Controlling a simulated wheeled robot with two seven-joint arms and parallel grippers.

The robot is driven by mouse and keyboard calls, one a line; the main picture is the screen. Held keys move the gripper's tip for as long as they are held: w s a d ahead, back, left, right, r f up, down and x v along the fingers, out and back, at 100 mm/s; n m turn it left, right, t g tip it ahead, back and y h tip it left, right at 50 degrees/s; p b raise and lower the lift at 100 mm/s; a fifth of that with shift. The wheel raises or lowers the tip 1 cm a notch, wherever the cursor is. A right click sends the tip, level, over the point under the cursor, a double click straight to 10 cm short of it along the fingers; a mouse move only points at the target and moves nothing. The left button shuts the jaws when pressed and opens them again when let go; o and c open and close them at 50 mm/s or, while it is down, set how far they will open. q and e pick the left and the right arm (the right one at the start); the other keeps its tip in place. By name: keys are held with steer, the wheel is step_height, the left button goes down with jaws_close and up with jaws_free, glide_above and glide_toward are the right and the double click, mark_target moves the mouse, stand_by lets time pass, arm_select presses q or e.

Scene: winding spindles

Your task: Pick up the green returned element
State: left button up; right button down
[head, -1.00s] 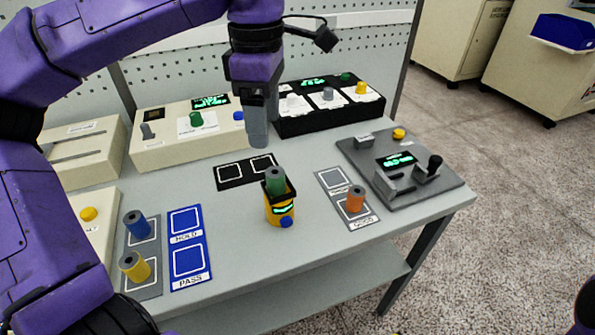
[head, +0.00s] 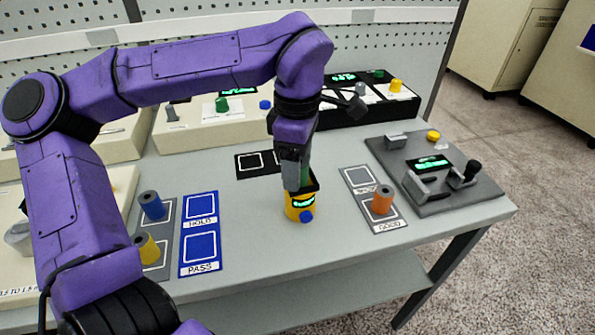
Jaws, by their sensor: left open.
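The green element (head: 305,176) stands upright in the top of a small yellow holder (head: 299,210) with a black rim, a green display and a blue button. My left gripper (head: 293,180) points down right at the green element, its grey fingers overlapping it in the head view. The gripper is open, and its near finger hides most of the green element. I cannot tell whether the fingers touch it. My right gripper is not in view.
An orange element (head: 381,200) stands on the grey pad at right. A blue element (head: 151,205) and a yellow one (head: 147,249) stand left, beside blue HOLD and PASS pads (head: 200,235). A grey fixture (head: 440,192) is at right. Consoles line the back.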

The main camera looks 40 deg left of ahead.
arm_select(q)
steer(key=c, duration=1.2)
steer(key=shift+r, duration=0.1)
steer(key=shift+c, duration=0.2)
